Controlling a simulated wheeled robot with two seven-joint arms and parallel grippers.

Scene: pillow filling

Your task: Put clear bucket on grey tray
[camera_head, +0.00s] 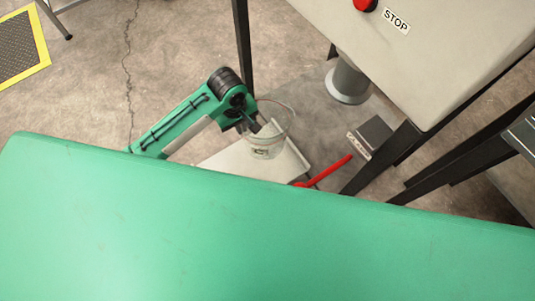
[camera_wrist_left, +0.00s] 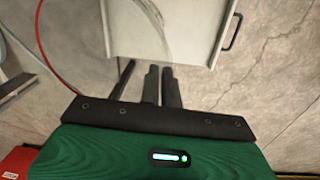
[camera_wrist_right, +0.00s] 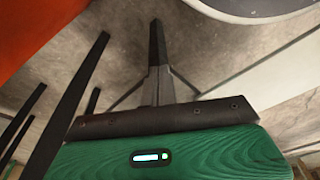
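In the head view the clear bucket (camera_head: 266,147) appears upright over the right part of the grey tray (camera_head: 222,163), its thin handle raised. I cannot tell whether its base touches the tray. My left gripper (camera_head: 262,128) reaches the bucket's rim from the left. In the left wrist view its fingers (camera_wrist_left: 161,68) are close together, at the end of a faint curved clear edge of the bucket (camera_wrist_left: 158,22), with the grey tray (camera_wrist_left: 195,25) beyond. My right gripper (camera_wrist_right: 156,25) is shut and empty in the right wrist view, and is outside the head view.
A grey table (camera_head: 440,50) with a red stop button stands at the upper right, on dark legs. A red bar (camera_head: 330,170) lies beside the tray. A small scale-like box (camera_head: 372,134) is on the floor. A green surface (camera_head: 200,230) fills the foreground.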

